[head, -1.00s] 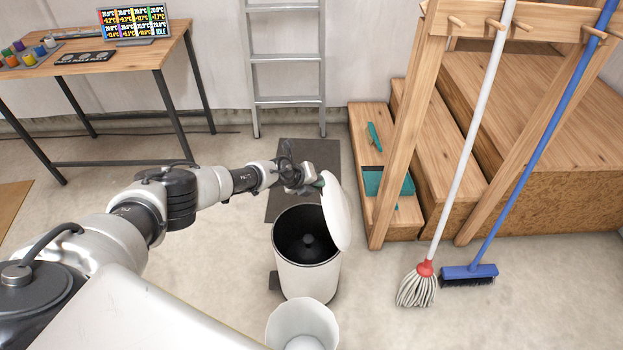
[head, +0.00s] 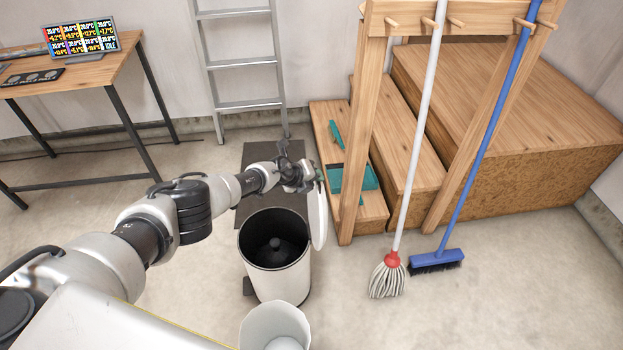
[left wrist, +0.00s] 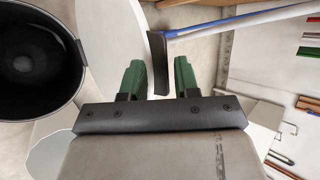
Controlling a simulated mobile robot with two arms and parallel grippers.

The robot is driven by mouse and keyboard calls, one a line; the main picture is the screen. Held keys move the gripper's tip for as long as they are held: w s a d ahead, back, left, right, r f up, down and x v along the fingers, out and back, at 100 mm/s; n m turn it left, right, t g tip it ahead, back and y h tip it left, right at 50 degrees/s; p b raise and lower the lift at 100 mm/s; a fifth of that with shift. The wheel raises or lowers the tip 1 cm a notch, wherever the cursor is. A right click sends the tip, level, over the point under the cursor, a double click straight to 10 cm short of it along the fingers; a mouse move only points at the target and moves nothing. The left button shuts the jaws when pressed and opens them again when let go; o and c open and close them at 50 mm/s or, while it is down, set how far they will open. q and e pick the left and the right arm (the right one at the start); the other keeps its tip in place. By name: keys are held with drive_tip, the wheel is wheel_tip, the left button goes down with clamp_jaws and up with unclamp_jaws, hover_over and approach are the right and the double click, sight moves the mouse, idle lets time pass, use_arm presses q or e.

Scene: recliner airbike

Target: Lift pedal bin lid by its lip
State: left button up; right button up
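The white pedal bin (head: 278,278) stands on the floor with its dark inside showing; its mouth also shows in the left wrist view (left wrist: 35,60). Its white lid (head: 318,222) stands about upright at the right side of the mouth. In the left wrist view the lid (left wrist: 105,40) lies left of the green fingers. My left gripper (left wrist: 160,82) is open, with the dark lid lip (left wrist: 158,62) between its fingers. The lip is close to the left finger, with a gap to the right one. My right gripper is not in view.
A white open container (head: 275,325) stands in front of the bin. Wooden steps (head: 325,115) hold a teal dustpan (head: 350,178). A ladder (head: 240,70) leans behind; a desk (head: 90,80) is at left.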

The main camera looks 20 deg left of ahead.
use_arm(q)
drive_tip(key=shift+r, duration=0.1)
drive_tip(key=p+v, duration=0.9)
drive_tip(key=v, duration=0.1)
drive_tip(key=shift+s, duration=0.3)
drive_tip(key=shift+a+r, duration=0.1)
drive_tip(key=shift+r, duration=0.05)
